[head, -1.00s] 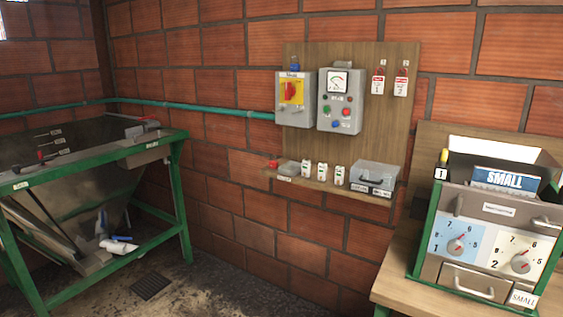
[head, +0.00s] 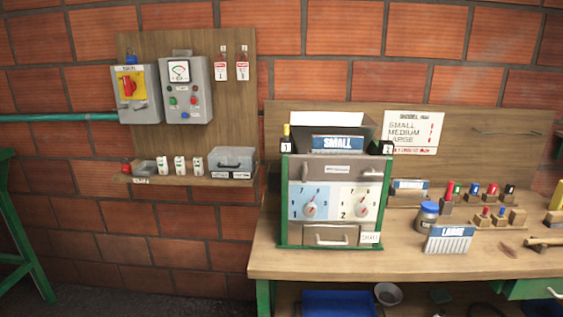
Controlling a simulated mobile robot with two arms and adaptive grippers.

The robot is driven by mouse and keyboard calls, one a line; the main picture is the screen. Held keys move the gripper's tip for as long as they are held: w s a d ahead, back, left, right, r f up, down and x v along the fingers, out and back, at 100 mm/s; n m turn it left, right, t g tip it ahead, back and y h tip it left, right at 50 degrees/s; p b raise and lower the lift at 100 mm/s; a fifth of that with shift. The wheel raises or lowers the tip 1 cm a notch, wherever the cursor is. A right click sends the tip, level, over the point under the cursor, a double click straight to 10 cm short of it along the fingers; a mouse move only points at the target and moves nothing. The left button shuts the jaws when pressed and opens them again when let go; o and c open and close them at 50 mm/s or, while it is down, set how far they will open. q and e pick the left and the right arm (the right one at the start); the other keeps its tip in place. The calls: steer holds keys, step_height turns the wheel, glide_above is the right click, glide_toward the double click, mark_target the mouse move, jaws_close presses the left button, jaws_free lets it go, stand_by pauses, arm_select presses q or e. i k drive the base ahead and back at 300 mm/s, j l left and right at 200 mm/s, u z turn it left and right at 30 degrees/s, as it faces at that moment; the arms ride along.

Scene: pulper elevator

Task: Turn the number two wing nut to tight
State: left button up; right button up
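The grey machine (head: 337,167) with a green frame stands on the wooden workbench, right of the picture's middle. A similar piece (head: 304,171) on the left stands upright. They are too small to tell tight from loose. Neither of my grippers is in view.
Two dials (head: 310,209) and a drawer (head: 332,236) are on the machine's front. A LARGE comb-like plate (head: 449,240), a blue-lidded jar (head: 427,215) and several coloured-top pieces stand on the bench (head: 410,260) to the right. A control board (head: 235,120) hangs at left.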

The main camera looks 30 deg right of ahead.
mark_target(369, 171)
steer(key=z, duration=1.4)
